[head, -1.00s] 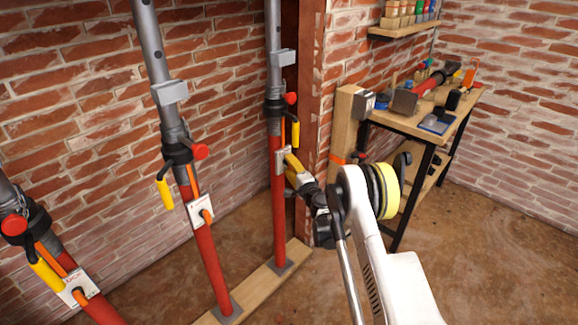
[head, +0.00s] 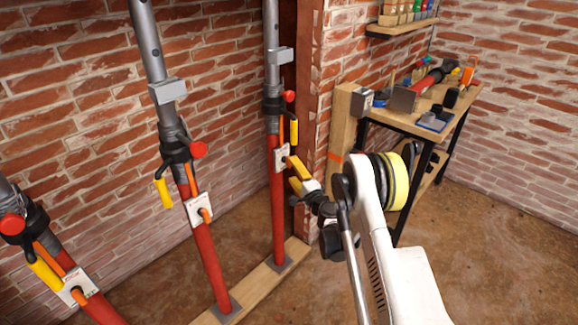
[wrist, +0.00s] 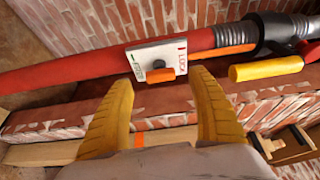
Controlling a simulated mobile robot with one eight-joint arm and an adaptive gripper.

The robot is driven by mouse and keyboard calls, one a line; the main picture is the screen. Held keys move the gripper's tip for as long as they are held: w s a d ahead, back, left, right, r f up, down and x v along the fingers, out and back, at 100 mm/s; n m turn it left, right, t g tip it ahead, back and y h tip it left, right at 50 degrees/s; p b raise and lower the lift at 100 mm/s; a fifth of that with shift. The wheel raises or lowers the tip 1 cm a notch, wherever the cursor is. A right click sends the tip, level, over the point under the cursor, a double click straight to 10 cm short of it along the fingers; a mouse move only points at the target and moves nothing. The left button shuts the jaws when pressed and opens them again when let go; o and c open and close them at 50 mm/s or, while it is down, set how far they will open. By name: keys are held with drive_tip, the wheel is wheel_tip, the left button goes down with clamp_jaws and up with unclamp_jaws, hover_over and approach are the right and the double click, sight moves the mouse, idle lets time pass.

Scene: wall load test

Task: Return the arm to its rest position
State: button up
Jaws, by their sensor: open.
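My gripper (head: 291,173) is in front of the rightmost prop (head: 279,205), beside its white lock plate (head: 282,157). Its two yellow fingers are spread and empty. In the wrist view the gripper (wrist: 162,80) points at the white plate (wrist: 150,54), which carries a LOCK mark and an orange knob (wrist: 154,75). The knob sits between the fingertips in the picture, with a small gap apparent; no contact shows. The prop has a red lower tube, a grey upper tube and a yellow handle (head: 294,131). My arm reaches in from the lower right.
Two more props, a middle one (head: 205,245) and a left one (head: 97,306), stand to the left. A wooden sill (head: 262,284) lies under the props. A workbench (head: 408,121) with tools stands behind my arm at the right. Open floor lies at the lower right.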

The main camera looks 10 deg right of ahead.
drive_tip(key=shift+v, duration=1)
drive_tip(key=s+a+r+n+g+y, duration=0.2)
drive_tip(key=a+r+n, duration=0.2)
drive_tip(key=r, duration=0.8)
drive_tip(key=s+a+r+n+g, duration=0.3)
drive_tip(key=s+a+r+n, duration=0.15)
drive_tip(key=s+r, duration=0.55)
drive_tip(key=s+d+f+n+g+h, duration=0.1)
drive_tip(key=s+d+n+g+h, duration=0.1)
drive_tip(key=s, duration=1.5)
drive_tip(key=s+d+f+n+g+h, duration=0.1)
drive_tip(key=s+d+n+g+h, duration=0.2)
drive_tip(key=s, duration=1.4)
drive_tip(key=d+n+h, duration=0.1)
drive_tip(key=d, duration=0.1)
drive_tip(key=shift+s+d+f+n, duration=0.2)
drive_tip(key=shift+s+d+n, duration=0.05)
drive_tip(key=shift+d+n, duration=0.1)
